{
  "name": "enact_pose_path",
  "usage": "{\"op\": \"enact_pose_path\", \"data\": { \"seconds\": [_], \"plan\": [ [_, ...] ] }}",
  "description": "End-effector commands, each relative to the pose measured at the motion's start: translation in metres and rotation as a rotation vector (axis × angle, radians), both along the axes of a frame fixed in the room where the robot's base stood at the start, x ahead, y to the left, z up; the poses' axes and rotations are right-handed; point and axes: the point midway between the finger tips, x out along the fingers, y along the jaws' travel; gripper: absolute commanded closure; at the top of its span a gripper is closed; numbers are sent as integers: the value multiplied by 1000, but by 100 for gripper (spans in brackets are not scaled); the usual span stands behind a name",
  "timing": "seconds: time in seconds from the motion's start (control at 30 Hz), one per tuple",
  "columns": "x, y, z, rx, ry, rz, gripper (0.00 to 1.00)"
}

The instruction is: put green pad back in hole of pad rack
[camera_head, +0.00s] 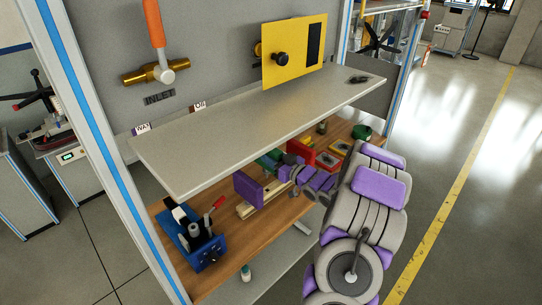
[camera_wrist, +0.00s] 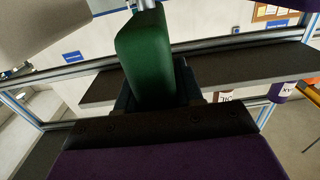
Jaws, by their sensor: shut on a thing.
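In the wrist view, the green pad (camera_wrist: 150,60) is a tall, rounded dark green block between the dark fingers of my gripper (camera_wrist: 152,98). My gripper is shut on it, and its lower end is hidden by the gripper. In the head view, my gripper (camera_head: 283,172) is low over the wooden bench under the grey shelf, and a green patch (camera_head: 268,160) beside it looks like the held pad, partly hidden by the shelf edge. A purple plate (camera_head: 248,188) on a pale base stands left of my gripper.
The grey shelf (camera_head: 250,110) overhangs the wooden bench (camera_head: 225,252). A blue device with a red lever (camera_head: 200,240) stands at the left.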

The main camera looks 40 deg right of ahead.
Motion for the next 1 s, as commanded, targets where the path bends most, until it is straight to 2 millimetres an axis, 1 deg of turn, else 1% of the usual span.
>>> {"op": "enact_pose_path", "data": {
  "seconds": [0.03,0.3,0.6,0.73,1.0],
  "plan": [
    [0,-1,-6,1,0,0,100],
    [0,0,-29,2,0,-1,100],
    [0,1,-50,-1,-4,-1,100],
    [0,1,-54,-1,-4,-1,100],
    [0,0,-54,-1,-4,-1,100]
  ]
}}
